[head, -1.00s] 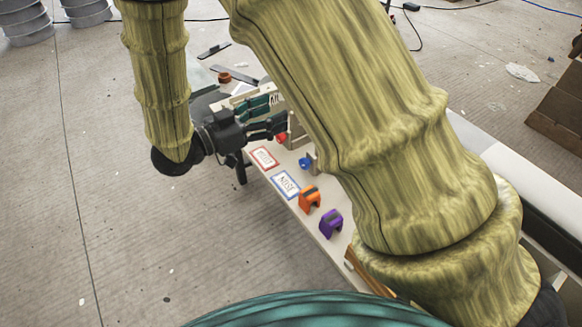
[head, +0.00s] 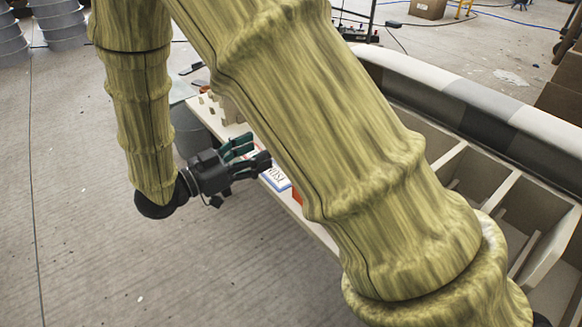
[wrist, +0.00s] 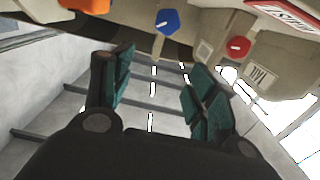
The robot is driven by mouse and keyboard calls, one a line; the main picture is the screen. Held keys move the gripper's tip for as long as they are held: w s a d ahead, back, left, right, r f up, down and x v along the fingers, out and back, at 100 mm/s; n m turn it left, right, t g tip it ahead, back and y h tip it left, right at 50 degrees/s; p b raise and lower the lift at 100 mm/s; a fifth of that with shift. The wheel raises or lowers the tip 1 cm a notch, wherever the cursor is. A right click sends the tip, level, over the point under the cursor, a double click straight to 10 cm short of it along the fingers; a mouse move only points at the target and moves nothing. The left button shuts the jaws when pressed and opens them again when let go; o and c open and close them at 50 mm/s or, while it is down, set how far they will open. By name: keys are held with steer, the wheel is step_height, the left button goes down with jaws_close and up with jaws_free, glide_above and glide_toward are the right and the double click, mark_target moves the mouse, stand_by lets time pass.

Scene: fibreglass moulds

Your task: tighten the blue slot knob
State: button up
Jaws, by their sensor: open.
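The blue knob (wrist: 168,21) shows in the wrist view at top centre, fixed to a beige panel. In the head view it is hidden behind my arm and gripper. My gripper (wrist: 158,72) is open and empty, its teal-padded fingers spread. The blue knob lies beyond the fingertips and roughly between them across the picture, apart from them. In the head view my gripper (head: 255,154) is at the bench's near edge, beside the label with blue border (head: 276,178).
A red knob (wrist: 238,46) is right of the blue one, near a red-bordered sign (wrist: 288,14). An orange part (wrist: 85,4) is at upper left. Open floor lies left.

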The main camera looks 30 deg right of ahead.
step_height(320, 180, down, 4)
steer(key=b, duration=0.3)
steer(key=shift+d+f, duration=0.15)
steer(key=d+b, duration=0.1)
steer(key=d, duration=0.2)
steer(key=d+b, duration=0.2)
steer(key=d, duration=0.1)
steer(key=d+b, duration=0.1)
steer(key=d, duration=0.2)
steer(key=shift+w+f+b, duration=0.1)
steer(key=shift+w+b, duration=0.2)
steer(key=shift+w, duration=0.05)
steer(key=shift+d, duration=0.75)
steer(key=c, duration=1)
